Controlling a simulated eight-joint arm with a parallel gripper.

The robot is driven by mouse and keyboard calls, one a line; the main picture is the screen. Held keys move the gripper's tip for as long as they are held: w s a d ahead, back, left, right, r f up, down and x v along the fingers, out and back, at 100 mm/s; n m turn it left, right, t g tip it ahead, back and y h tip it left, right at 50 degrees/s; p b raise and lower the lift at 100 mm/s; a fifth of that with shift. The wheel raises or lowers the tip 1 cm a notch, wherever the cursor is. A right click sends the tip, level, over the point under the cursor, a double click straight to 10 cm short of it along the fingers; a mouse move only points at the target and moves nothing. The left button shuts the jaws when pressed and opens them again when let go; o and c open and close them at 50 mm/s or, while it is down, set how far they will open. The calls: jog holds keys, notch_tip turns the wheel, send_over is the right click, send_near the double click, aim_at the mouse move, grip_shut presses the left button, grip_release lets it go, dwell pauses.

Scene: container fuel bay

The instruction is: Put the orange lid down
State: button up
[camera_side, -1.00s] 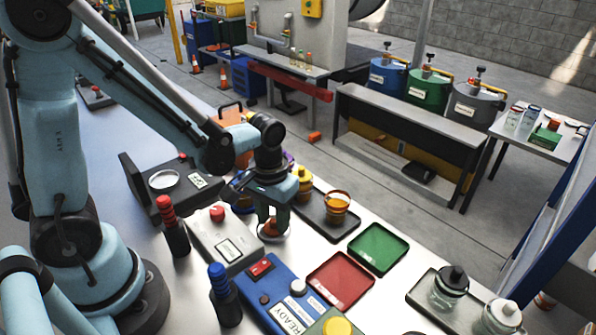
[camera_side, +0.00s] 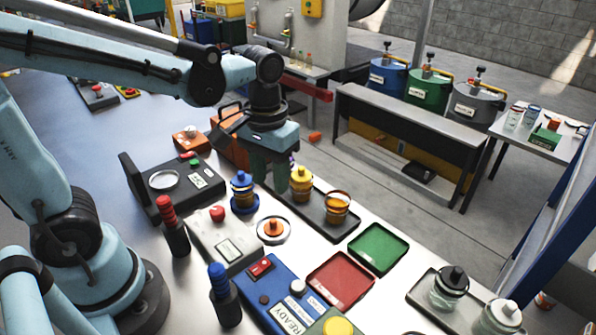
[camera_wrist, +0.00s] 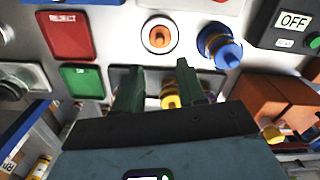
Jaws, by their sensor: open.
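The orange lid (camera_side: 273,228) rests with its knob up on a round white pad on the table; it also shows in the wrist view (camera_wrist: 157,37). My gripper (camera_side: 280,185) is open and empty, raised and behind the lid, clear of it. In the wrist view its two fingers (camera_wrist: 159,68) stand apart with a gap between them. An amber jar (camera_side: 337,209) with its top open stands on a dark tray to the right of the lid.
A blue-lidded jar (camera_side: 243,192) stands left of the lid, and a yellow-lidded jar (camera_side: 301,184) stands on the dark tray (camera_side: 326,226) close by my fingers. A red tray (camera_side: 340,280) and a green tray (camera_side: 378,248) lie empty to the right.

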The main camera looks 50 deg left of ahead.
jog(key=m+t, duration=0.1)
jog(key=t, duration=0.1)
jog(key=s+a+r+m+t, duration=0.1)
jog(key=t, duration=0.1)
jog(key=a+r+m+t, duration=0.1)
jog(key=t, duration=0.2)
jog(key=shift+s+a+r, duration=0.1)
jog(key=shift+s+a, duration=0.15)
jog(key=shift+s, duration=0.05)
